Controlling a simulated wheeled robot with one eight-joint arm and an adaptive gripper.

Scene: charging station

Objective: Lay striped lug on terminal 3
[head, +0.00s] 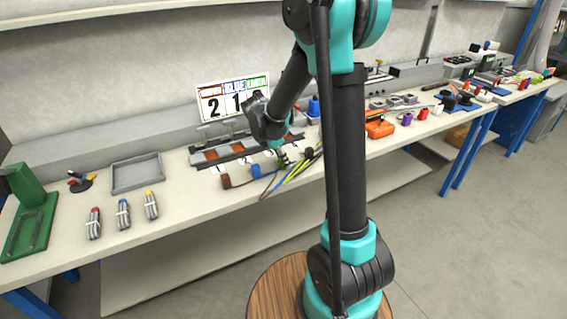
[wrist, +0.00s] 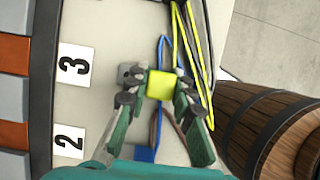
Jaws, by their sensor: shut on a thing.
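The striped lug (wrist: 161,85) has a yellow-green body with a grey metal tongue on its left side in the wrist view. My gripper (wrist: 156,98) is shut on this body, one finger on each side. The tongue points toward the numbered terminal strip. Orange terminal 3 (wrist: 14,54) lies at the left edge, beside the card marked 3 (wrist: 75,65). The lug is apart from it, over the pale bench to the right of the card. In the head view my gripper (head: 282,151) is by the strip (head: 238,153), and the lug is hard to make out.
A blue lug (wrist: 145,154) lies near my gripper; a brown lug (head: 226,180) also lies on the bench. Striped and blue cables trail at the bench edge. A wooden barrel (wrist: 265,130) stands beyond it. A sign (head: 232,98) behind the strip shows 2 and 1; its third digit is hidden.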

